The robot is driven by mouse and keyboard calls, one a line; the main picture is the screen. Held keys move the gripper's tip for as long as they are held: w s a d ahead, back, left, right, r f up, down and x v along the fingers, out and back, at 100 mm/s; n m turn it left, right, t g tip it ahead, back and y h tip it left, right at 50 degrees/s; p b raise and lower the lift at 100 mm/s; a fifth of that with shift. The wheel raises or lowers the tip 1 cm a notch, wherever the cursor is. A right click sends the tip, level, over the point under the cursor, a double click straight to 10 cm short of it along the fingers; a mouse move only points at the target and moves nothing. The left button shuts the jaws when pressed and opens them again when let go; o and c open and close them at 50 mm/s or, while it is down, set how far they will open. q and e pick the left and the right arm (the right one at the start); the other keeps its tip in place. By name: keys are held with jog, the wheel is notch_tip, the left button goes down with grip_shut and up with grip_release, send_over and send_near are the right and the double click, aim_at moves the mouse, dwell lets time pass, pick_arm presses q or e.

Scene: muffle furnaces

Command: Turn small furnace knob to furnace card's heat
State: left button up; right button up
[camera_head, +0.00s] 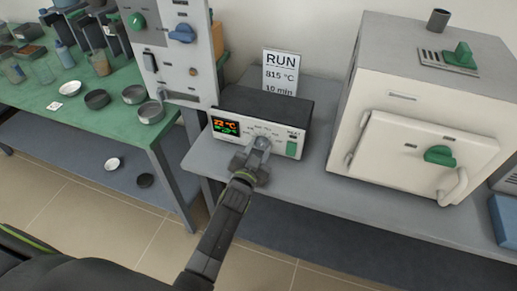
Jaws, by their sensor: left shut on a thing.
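A control box (294,113) with a dark top and a pale front stands on the grey bench. Its small display (226,127) reads about 22 °C in orange, with smaller green text below. Its front also carries a green switch (291,149) at the right. My left gripper (258,147) is at the middle of this front, shut on the knob there, which it mostly hides along with part of the scale. A white card (281,74) behind the box reads RUN, 815 °C, 10 min. My right gripper is not in view.
A cream furnace (384,125) with a green door knob (440,155) and a curved handle stands right of the box. A tall panel (176,50) with green and blue knobs stands left. A green table (50,107) at far left holds dishes and jars.

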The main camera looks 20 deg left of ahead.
pick_arm(q)
jog(key=shift+f+m, duration=0.1)
jog(key=shift+m, duration=1)
jog(key=o, duration=1)
jog(key=shift+s+p, duration=0.4)
jog(key=shift+s, duration=0.1)
jog(key=s+p, duration=0.2)
jog(key=s, duration=0.3)
jog(key=s+p, duration=0.2)
jog(key=s, duration=0.4)
jog(key=s+p, duration=0.2)
jog(key=s, duration=0.3)
jog(key=shift+s+a+p, duration=0.2)
jog(key=shift+a+p, duration=0.1)
jog(key=shift+p, duration=0.1)
